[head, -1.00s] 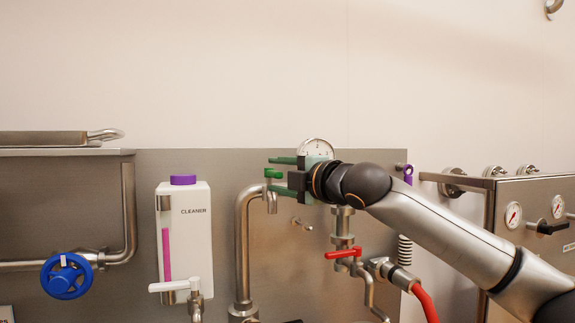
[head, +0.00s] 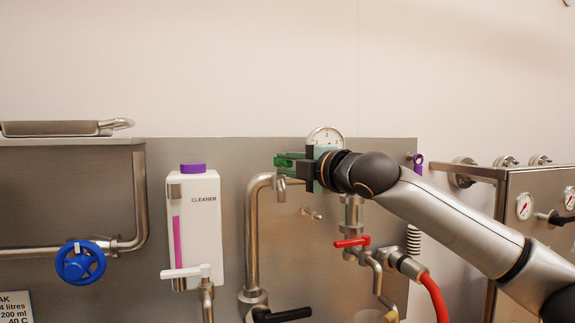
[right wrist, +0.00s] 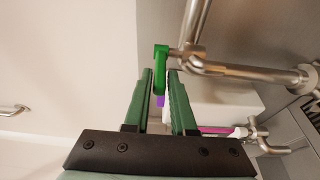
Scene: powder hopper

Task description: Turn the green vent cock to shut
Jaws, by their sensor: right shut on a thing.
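The green vent cock (right wrist: 160,66) sits on the end of a steel pipe in the right wrist view. My right gripper (right wrist: 161,74) is shut on it, with one green finger on each side of its handle. In the head view my right gripper (head: 285,162) comes in from the right at the top of the bent steel pipe (head: 254,215), and its fingers hide most of the cock. I cannot tell the exact angle of the handle from the head view. My left gripper is not in view.
A white cleaner bottle (head: 205,230) and a blue handwheel (head: 80,262) are to the left. A round gauge (head: 325,135) is behind my gripper. A red-handled valve (head: 351,242) and a red hose (head: 435,298) lie below my arm. A gauge box (head: 535,235) stands at the right.

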